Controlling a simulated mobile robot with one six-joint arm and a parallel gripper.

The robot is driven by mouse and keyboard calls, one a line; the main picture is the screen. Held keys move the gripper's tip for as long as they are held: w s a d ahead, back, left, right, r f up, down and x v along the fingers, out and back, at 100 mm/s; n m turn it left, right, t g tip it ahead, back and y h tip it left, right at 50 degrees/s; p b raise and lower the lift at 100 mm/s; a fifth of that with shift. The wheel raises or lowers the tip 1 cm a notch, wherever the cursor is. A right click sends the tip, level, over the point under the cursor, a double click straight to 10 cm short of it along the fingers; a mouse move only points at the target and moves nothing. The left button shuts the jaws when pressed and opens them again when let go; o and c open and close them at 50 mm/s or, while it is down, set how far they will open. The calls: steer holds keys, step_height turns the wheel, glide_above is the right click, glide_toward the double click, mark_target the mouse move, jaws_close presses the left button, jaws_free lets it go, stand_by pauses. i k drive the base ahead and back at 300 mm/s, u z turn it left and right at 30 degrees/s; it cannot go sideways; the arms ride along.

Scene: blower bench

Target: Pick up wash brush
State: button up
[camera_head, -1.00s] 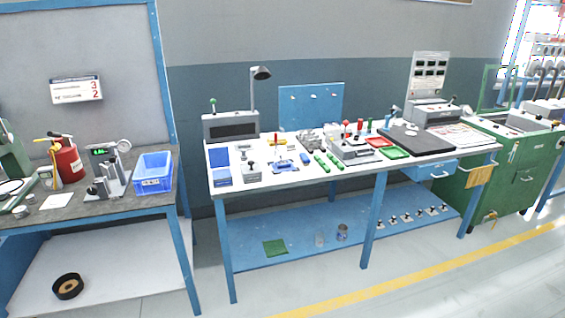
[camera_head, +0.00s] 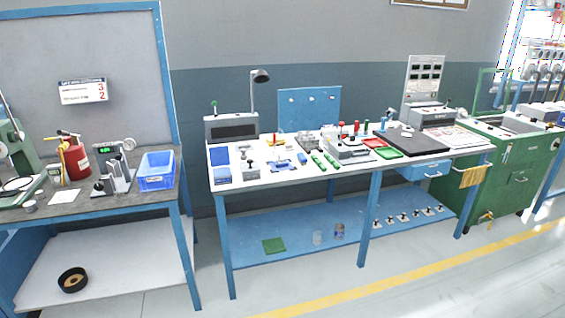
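I cannot make out a wash brush for certain in the camera_head view. My gripper is not in view.
A grey-topped bench at the left holds a blue crate (camera_head: 156,171) and a red canister (camera_head: 76,160). A green cabinet (camera_head: 515,170) stands at the right. A black ring (camera_head: 72,280) lies on the left lower shelf. The floor in front is clear, with a yellow line (camera_head: 400,282).

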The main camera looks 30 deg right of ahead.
mark_target(302, 159)
steer(key=u, duration=0.15)
steer(key=i, duration=1)
steer(key=u, duration=0.15)
steer(key=k, duration=0.9)
steer(key=z, duration=0.1)
steer(key=i, duration=0.3)
steer(key=z, duration=0.05)
